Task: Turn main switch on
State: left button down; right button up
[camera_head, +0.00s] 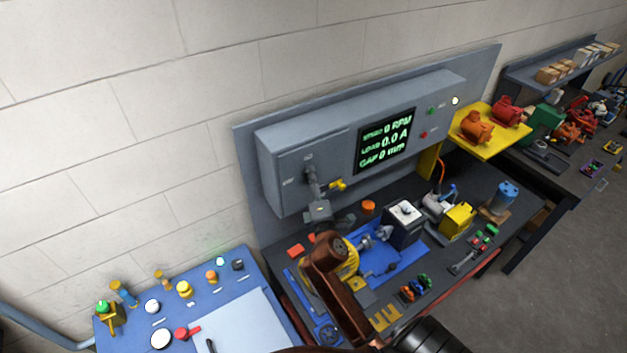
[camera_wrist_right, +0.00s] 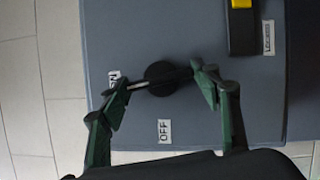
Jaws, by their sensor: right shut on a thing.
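The main switch is a round black knob (camera_wrist_right: 160,78) with a thin bar, on the front of the grey cabinet (camera_head: 300,145). In the right wrist view its bar lies almost level, its left end near the ON label (camera_wrist_right: 113,77) and tilted slightly down. The OFF label (camera_wrist_right: 165,131) is below the knob. My right gripper (camera_wrist_right: 165,84) has its fingertips on either side of the knob, shut on the bar. In the head view the right gripper (camera_head: 313,187) reaches up to the switch and partly hides it. My left gripper is not in view.
A yellow-handled latch (camera_head: 337,185), labelled LOCKED in the wrist view, is right of the switch. The cabinet screen (camera_head: 386,139) reads 0 RPM and 0.0 A. Motors and parts crowd the dark bench (camera_head: 470,187) below. A blue table (camera_head: 235,262) stands left.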

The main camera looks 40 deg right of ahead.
jog(key=shift+m+g, duration=0.4)
jog(key=shift+m, duration=0.7)
jog(key=o, duration=1.2)
jog(key=shift+c, duration=0.2)
jog(key=v, duration=1.2)
jog(key=shift+s+d+r, duration=0.1)
